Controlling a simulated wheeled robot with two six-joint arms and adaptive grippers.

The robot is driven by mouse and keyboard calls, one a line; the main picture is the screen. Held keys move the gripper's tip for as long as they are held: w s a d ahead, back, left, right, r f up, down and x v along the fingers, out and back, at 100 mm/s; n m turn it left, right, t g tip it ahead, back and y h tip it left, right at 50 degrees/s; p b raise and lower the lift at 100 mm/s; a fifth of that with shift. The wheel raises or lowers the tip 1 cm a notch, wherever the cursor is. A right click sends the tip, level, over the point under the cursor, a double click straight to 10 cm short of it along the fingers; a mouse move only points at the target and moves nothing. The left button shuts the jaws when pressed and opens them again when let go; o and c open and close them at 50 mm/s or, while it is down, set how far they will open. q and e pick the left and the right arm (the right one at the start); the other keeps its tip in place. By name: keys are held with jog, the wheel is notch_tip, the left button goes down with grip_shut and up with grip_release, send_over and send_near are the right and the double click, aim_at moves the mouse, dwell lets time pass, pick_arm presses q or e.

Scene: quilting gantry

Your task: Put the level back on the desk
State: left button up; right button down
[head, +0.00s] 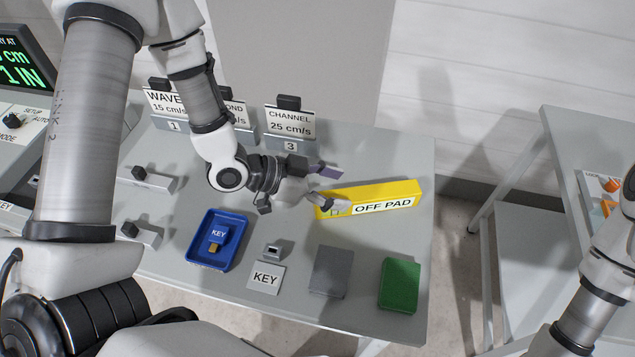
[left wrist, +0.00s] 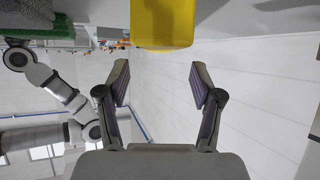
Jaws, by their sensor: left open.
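The level is a yellow bar (head: 405,190) with a white "OFF PAD" display, at the back right of the grey desk (head: 365,235). It looks level with the desk top, but I cannot tell whether it touches it. My left gripper (head: 329,186) is open at the bar's left end, and one finger overlaps that end in the head view. In the left wrist view the yellow end of the level (left wrist: 162,22) shows at the top, ahead of and between the open fingertips (left wrist: 158,80), with a gap. My right gripper is out of sight; only the right arm shows.
A blue tray (head: 190,250) with a key, a KEY plate (head: 265,278), a grey pad (head: 331,272) and a green pad (head: 400,285) lie along the front. Labelled signs (head: 290,122) stand at the back left. Another table (head: 565,170) is across a gap on the right.

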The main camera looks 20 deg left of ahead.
pick_arm(q)
jog(key=v, duration=0.4)
jog(key=shift+s+a+r, duration=0.15)
jog(key=shift+a+r, duration=0.05)
jog(key=shift+r, duration=0.05)
jog(key=shift+s, duration=0.15)
jog(key=shift+a, duration=0.1)
